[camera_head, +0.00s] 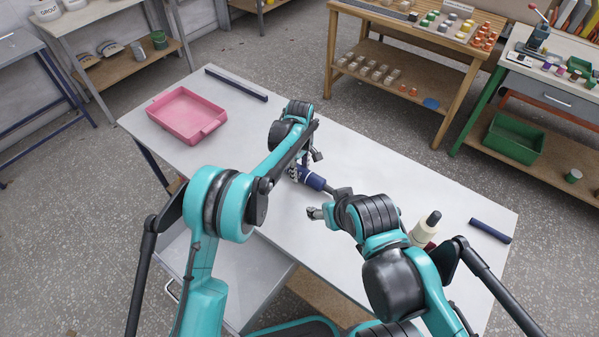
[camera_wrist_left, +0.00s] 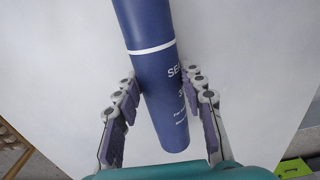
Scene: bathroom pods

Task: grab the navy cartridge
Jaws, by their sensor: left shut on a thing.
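The navy cartridge (camera_head: 314,181) is over the middle of the white table (camera_head: 400,190). It is a dark blue cylinder with a white band and white lettering, also seen close up in the left wrist view (camera_wrist_left: 155,70). My left gripper (camera_head: 302,170) is shut on it. In the left wrist view the fingers (camera_wrist_left: 157,105) stand on either side of the cylinder near its lower end. The cylinder's far end runs out of the top of that view. My right gripper (camera_head: 322,204) is just right of the cartridge. Its fingers are small and partly hidden, so their opening is unclear.
A pink tray (camera_head: 211,133) and a dark bar (camera_head: 236,83) lie at the table's far left. A cream bottle with a dark cap (camera_head: 426,228) and a navy bar (camera_head: 490,231) are at the right. Benches with goods stand behind. The table's middle right is clear.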

